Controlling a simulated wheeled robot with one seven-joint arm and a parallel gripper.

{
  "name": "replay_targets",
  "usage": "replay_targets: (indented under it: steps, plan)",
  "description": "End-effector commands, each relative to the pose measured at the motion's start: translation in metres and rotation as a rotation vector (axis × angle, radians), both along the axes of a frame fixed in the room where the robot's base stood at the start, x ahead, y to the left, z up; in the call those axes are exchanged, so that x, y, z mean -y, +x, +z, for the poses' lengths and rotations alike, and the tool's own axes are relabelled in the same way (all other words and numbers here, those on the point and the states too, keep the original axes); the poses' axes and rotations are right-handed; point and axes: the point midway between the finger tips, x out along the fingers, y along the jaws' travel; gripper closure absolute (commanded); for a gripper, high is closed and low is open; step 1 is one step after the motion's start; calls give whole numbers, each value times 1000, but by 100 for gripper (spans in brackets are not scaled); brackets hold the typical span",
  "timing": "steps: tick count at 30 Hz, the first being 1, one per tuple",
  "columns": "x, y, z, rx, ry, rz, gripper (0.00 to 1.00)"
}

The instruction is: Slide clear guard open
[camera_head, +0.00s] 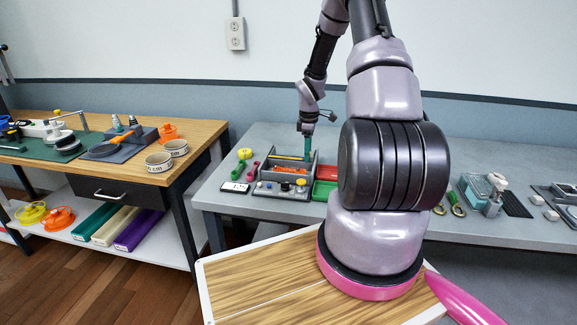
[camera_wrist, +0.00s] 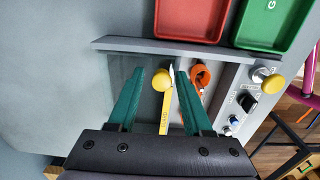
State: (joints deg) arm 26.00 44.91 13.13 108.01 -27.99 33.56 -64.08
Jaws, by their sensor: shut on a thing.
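My gripper (camera_wrist: 160,72) has two teal fingers, one on either side of a round yellow knob (camera_wrist: 163,80) in the wrist view. They are shut on this knob, though a gap seems to show beside it. A yellow labelled strip (camera_wrist: 167,112) runs from the knob toward my palm. The clear guard is see-through, and its edges are hard to make out. In the head view my gripper (camera_head: 308,148) points down at the back of a grey box (camera_head: 258,187), by a yellow strip (camera_head: 290,157). An orange part (camera_wrist: 200,77) shows inside the box, right of my fingers.
A red tray (camera_wrist: 192,18) and a green tray (camera_wrist: 272,22) lie beside the box. A panel with a black knob (camera_wrist: 247,102) and another yellow knob (camera_wrist: 274,85) forms one side. My arm hides the bench's middle in the head view.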

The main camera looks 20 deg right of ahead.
Motion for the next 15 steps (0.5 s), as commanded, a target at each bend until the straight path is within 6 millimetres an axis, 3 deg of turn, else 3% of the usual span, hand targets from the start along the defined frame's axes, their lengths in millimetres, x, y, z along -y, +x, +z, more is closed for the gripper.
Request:
replay_targets:
  steps: [1,6,7,15]
  plan:
    - [-1,-7,-8,-17,5,-2,84]
    - [-1,-7,-8,-17,5,-2,84]
    - [-1,-7,-8,-17,5,-2,49]
    - [0,-6,-2,-15,4,-2,49]
